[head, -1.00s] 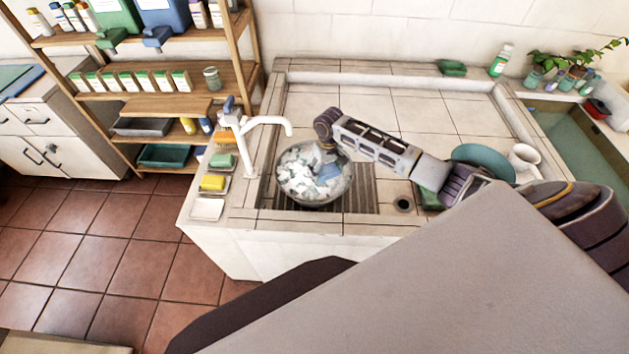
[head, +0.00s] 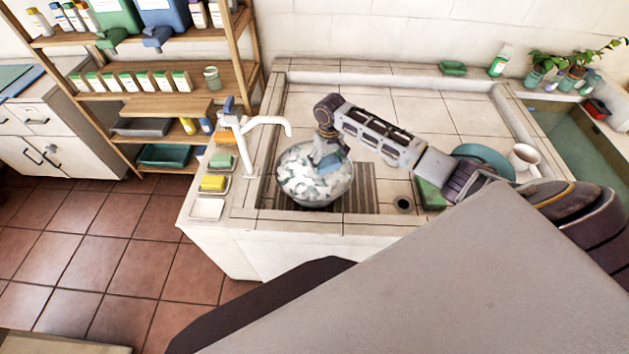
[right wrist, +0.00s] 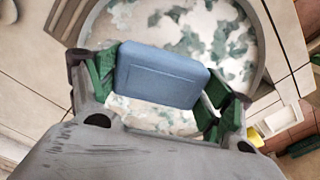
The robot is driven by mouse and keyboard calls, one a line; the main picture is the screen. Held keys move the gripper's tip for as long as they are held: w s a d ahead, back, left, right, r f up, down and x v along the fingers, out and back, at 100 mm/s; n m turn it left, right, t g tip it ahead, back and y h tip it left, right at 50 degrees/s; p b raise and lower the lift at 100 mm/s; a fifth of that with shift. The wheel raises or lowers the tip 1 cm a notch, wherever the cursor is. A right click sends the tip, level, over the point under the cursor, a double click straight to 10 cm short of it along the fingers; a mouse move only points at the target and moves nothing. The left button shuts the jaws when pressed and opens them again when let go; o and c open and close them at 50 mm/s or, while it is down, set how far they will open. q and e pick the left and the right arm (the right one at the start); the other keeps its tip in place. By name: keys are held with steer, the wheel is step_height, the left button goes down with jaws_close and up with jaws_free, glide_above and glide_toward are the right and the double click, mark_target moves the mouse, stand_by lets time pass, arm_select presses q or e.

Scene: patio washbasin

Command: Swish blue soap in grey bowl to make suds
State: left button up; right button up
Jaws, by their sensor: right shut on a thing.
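The grey bowl (head: 317,205) stands on the slatted part of the washbasin under the white tap. White suds (head: 302,182) cover much of the greenish water in it, with darker patches between. My right gripper (head: 328,153) reaches down into the bowl's mouth from above. It is shut on the blue soap (right wrist: 160,77), a rounded block held between the green finger pads in the right wrist view. In the head view the soap is partly hidden by the gripper. I cannot tell how deep it sits in the water. My left gripper is not in view.
The white tap (head: 262,124) stands close to the bowl's upper left. Yellow soap (head: 212,182) and green soap (head: 222,161) lie in dishes on the left ledge. A teal plate (head: 484,158) and a white mug (head: 523,157) are at the right. The tiled basin floor behind is clear.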

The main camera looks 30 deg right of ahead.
steer(key=shift+r, duration=0.95)
steer(key=shift+w, duration=0.1)
stand_by(0.9)
